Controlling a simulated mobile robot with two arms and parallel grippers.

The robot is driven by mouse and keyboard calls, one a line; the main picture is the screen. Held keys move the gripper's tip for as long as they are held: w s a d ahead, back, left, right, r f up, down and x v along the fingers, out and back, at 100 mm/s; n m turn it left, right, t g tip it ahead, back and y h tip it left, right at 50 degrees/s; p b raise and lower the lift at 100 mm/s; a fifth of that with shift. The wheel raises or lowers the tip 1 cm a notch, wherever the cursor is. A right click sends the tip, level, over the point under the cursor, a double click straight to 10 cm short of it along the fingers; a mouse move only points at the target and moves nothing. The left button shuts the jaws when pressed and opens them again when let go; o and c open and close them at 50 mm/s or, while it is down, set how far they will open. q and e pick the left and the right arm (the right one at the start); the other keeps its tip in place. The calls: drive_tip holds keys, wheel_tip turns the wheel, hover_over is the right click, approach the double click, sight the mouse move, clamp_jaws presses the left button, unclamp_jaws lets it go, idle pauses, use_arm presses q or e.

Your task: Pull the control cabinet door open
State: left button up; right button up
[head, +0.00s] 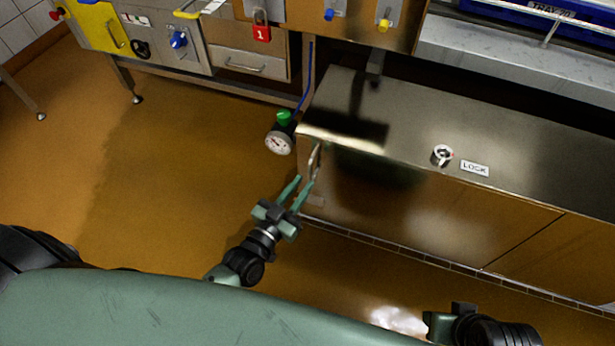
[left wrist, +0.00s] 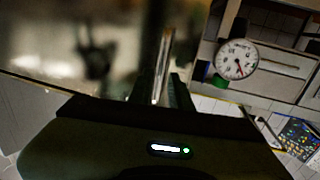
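The control cabinet (head: 420,205) is a low steel unit with a shiny front door. An upright bar handle (head: 315,158) sits at the door's left edge, and the door looks shut. My left gripper (head: 303,181) is just below and left of the handle, its two green fingers apart. In the left wrist view the handle (left wrist: 163,65) stands in line with the gap between the fingers (left wrist: 162,88). Whether the fingers reach around it cannot be told. Part of my right arm shows at the bottom right; its fingers are not seen.
A steel bench with a red padlock (head: 261,31) stands behind. The brown floor (head: 170,185) at left is clear.

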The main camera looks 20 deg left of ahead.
sight(309, 177)
use_arm(q)
drive_tip(key=shift+b+x, duration=0.3)
drive_tip(key=shift+x, duration=1.9)
clamp_jaws()
drive_tip(key=shift+f, duration=0.1)
